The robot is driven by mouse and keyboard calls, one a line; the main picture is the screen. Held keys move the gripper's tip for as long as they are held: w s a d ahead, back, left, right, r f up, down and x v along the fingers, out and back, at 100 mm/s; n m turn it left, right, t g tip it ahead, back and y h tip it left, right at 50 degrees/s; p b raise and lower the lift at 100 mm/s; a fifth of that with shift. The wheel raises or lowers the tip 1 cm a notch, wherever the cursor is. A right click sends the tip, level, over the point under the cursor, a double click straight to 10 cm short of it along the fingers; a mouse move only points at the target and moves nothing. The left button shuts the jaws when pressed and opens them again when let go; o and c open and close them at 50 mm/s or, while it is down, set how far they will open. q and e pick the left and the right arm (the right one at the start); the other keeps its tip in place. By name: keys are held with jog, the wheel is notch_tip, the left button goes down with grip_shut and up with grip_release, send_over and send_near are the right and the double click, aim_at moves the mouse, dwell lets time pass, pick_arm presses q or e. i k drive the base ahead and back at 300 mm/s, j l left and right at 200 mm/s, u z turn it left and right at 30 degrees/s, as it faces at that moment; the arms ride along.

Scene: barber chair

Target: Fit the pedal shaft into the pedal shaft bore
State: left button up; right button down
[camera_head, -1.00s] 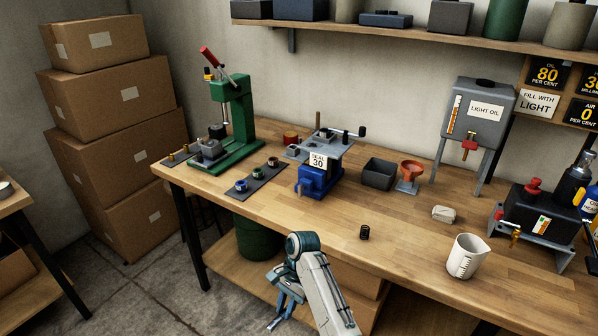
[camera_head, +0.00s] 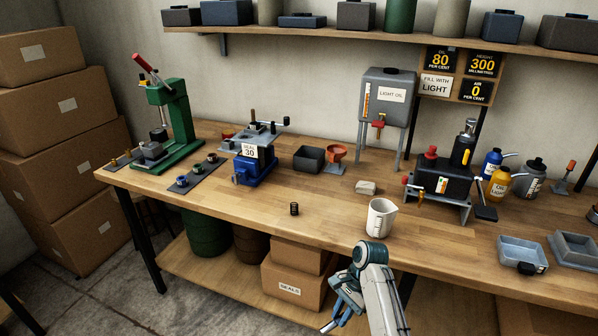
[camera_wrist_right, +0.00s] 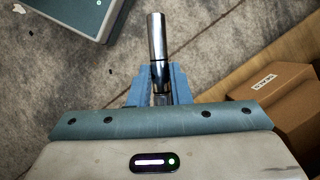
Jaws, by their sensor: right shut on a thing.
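My right gripper (camera_head: 338,314) hangs low in front of the bench, below the top's front edge. In the right wrist view, its blue fingers (camera_wrist_right: 158,88) are shut on a shiny metal pedal shaft (camera_wrist_right: 157,38), which sticks out beyond the fingertips. A black pump unit (camera_head: 447,181) stands on a grey metal stand at the right of the bench, with a dark pad (camera_head: 484,212) at its right side. The pedal shaft bore cannot be made out at this distance. My left gripper is not in view.
A white measuring cup (camera_head: 381,218) and a dark spring (camera_head: 294,209) stand near the bench's front edge. Grey trays (camera_head: 522,254) lie at the right. The bench top (camera_head: 335,225) between spring and cup is clear.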

aim_at(252, 143)
jog(key=j+z, duration=0.2)
jog(key=z, duration=0.3)
jog(key=i+j+z, duration=0.1)
jog(key=j+z, duration=0.15)
jog(key=z, duration=0.25)
jog(key=j+z, duration=0.25)
jog(key=z, duration=0.25)
jog(key=k+j, duration=0.1)
jog(key=j, duration=0.5)
jog(key=k+j, duration=0.1)
jog(key=j, duration=0.5)
jog(key=k+j, duration=0.1)
jog(key=j, duration=0.5)
jog(key=k+j, duration=0.1)
jog(key=j, duration=0.5)
